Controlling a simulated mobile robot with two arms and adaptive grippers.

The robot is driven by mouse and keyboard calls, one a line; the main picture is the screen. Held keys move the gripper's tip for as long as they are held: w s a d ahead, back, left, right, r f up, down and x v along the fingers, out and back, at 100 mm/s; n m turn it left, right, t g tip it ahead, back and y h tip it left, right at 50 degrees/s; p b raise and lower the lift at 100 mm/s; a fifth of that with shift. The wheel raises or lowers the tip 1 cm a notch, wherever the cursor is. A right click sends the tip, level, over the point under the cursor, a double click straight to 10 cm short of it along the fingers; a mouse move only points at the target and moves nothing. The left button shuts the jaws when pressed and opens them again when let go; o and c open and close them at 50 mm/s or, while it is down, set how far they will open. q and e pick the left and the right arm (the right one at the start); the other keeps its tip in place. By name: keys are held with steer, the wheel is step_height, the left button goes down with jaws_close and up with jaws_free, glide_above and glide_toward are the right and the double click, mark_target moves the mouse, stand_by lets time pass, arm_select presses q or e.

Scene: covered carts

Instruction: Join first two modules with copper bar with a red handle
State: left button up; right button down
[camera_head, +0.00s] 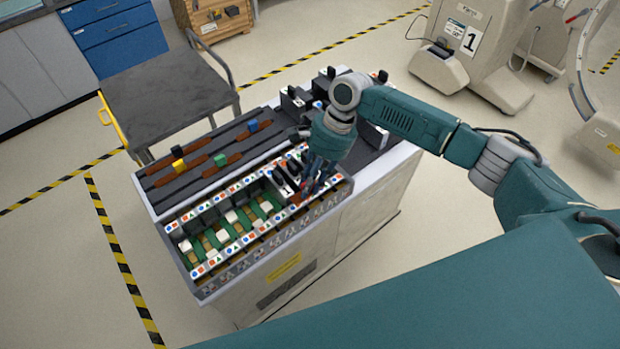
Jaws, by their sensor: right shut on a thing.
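The open cart (295,262) holds a tray of modules with white label strips (235,189) along its near half. Green boards and white blocks (231,216) show between the strips. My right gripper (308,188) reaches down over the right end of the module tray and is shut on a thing. A reddish-brown piece (296,198) shows at its fingertips, probably the copper bar with the red handle. The fingers hide most of it, and I cannot tell whether it touches the modules. My left gripper is not in view.
Copper bars with black (177,151), yellow (179,165), green (220,160) and blue (252,125) handles lie in the cart's dark rear tray. Black parts (294,100) stand at its right end. An empty grey cart (165,92) stands behind.

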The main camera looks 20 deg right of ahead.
step_height(320, 180, down, 2)
steer(key=shift+f, duration=0.1)
steer(key=shift+f+b, duration=0.85)
steer(key=shift+f, duration=1.7)
steer(key=shift+f, duration=0.15)
steer(key=c, duration=1.5)
jaws_free()
steer(key=shift+o, duration=0.2)
steer(key=v, duration=1.2)
